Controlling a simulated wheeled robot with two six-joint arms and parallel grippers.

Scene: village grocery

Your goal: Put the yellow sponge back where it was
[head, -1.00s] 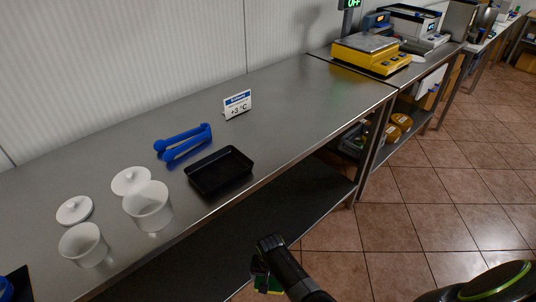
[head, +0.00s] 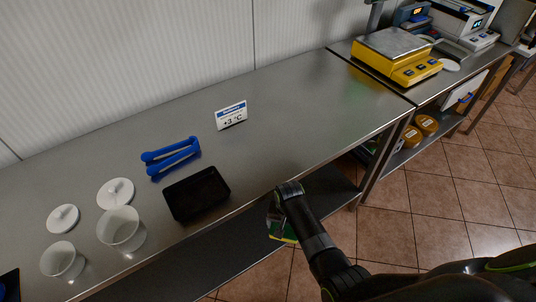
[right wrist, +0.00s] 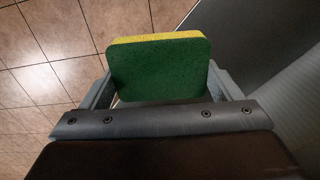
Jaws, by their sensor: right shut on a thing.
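A yellow sponge (right wrist: 160,70) with a green scouring side is held between the fingers of my right gripper (right wrist: 165,88) in the right wrist view. The green face is toward the camera and the yellow shows along the far edge. In the head view, the sponge (head: 283,233) is partly hidden behind my right gripper (head: 276,216), which is at the front edge of the steel table, to the right of the black tray (head: 197,193). My left gripper is not in view.
On the steel table (head: 300,110) are blue tongs (head: 171,157), a price sign (head: 231,115), white pots (head: 122,230) and lids (head: 115,193). The table right of the sign is clear. A yellow scale (head: 397,55) stands on the farther counter. A dark lower shelf (head: 330,190) runs under the table.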

